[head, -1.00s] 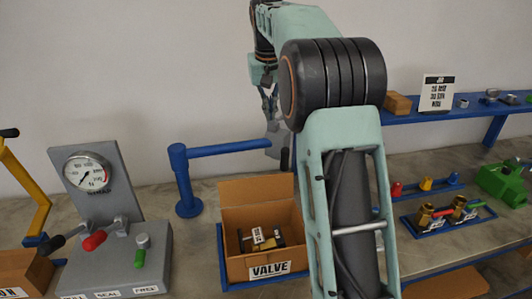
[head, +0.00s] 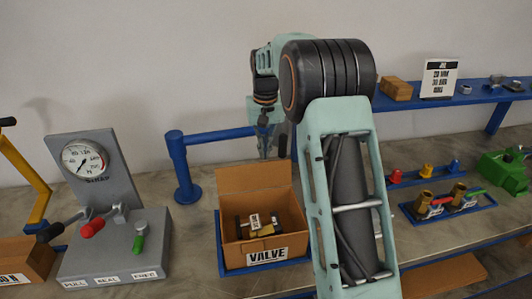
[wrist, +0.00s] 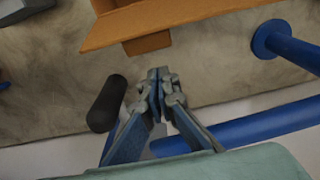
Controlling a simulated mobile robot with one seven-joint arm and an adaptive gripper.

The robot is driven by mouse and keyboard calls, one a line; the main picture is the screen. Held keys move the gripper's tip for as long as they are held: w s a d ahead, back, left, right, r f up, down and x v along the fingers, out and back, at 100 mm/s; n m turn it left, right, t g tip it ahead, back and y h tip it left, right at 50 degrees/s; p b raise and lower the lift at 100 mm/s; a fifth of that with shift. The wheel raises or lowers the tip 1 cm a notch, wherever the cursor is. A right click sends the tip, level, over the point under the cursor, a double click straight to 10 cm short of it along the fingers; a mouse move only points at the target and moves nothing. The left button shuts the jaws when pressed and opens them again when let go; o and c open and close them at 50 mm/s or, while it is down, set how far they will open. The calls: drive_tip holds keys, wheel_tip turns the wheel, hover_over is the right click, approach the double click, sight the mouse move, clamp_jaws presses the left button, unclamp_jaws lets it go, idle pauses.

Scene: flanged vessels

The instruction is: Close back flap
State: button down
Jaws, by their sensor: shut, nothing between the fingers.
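The open cardboard box (head: 230,252), marked VALVE, holds a valve part (head: 262,223) with a white tag. Its back flap (head: 253,178) stands up at the rear, leaning slightly back. In the wrist view, the flap (wrist: 165,20) shows as a brown band across the top. My gripper (head: 265,152) points down behind the box, beyond the flap's upper edge. In the wrist view, its fingertips (wrist: 158,76) are together and empty, with a visible gap to the flap. My arm hides part of the area right of the box.
A blue post (head: 182,170) with a horizontal bar (head: 222,138) stands left of and behind the box; the bar (wrist: 250,128) runs close beside my gripper. A gauge panel (head: 100,170) is at left. A blue shelf (head: 430,98) is at right.

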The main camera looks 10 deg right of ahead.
drive_tip(key=shift+s+r, duration=0.25)
drive_tip(key=shift+s, duration=0.8)
drive_tip(key=shift+s+d+b, duration=0.1)
drive_tip(key=shift+b, duration=0.25)
drive_tip(key=shift+s+t, duration=0.1)
drive_tip(key=shift+t, duration=0.2)
